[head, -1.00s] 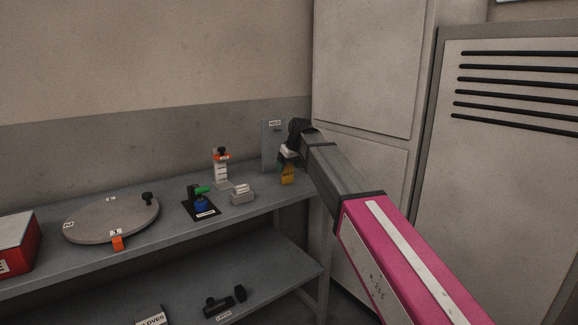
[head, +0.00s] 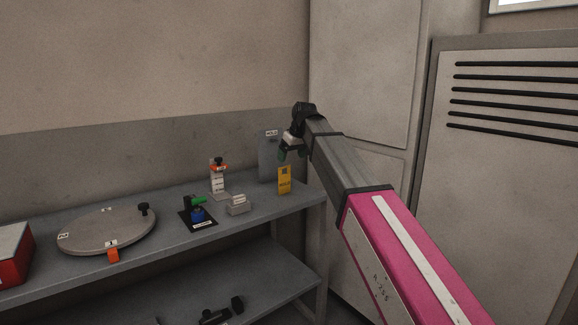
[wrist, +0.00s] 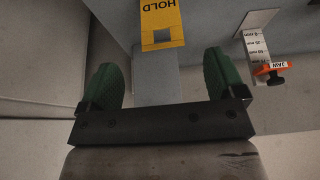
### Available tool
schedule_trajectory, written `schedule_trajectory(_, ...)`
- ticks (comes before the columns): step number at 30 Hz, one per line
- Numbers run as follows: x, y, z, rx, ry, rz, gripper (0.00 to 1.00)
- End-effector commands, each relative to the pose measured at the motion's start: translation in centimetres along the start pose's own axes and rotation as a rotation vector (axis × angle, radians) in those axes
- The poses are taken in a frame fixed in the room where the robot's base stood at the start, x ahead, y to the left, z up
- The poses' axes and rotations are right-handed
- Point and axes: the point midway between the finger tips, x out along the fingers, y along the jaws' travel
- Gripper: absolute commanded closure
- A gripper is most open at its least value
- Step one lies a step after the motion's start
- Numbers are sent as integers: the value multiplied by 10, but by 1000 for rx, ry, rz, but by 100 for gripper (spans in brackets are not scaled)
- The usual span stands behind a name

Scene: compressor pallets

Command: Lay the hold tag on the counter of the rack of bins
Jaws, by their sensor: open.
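The yellow hold tag (head: 284,181) hangs at the front of a grey upright board (head: 268,158) on the bench, near its right end. The tag is also at the top of the wrist view (wrist: 162,24), with HOLD upside down and a dark square at its lower end. My gripper (head: 285,153) is just above the tag in the head view. In the wrist view my gripper (wrist: 160,72) has its two green fingers wide apart, with nothing between them; the tag is beyond the fingertips. I see no rack of bins in these views.
The grey bench (head: 160,260) also holds a round plate (head: 105,232), a white gauge with an orange slider (head: 217,178), a black stand with a blue part (head: 198,215), a small grey block (head: 238,205) and a red box (head: 12,258). Tall cabinets (head: 365,70) stand right.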

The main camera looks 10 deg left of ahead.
Motion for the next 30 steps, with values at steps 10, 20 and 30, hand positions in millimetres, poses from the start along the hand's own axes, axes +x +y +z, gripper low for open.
schedule_trajectory(10,-22,0,0,0,0,0,11)
schedule_trajectory(20,30,33,63,97,-46,19,11)
schedule_trajectory(30,134,98,228,345,-154,74,11)
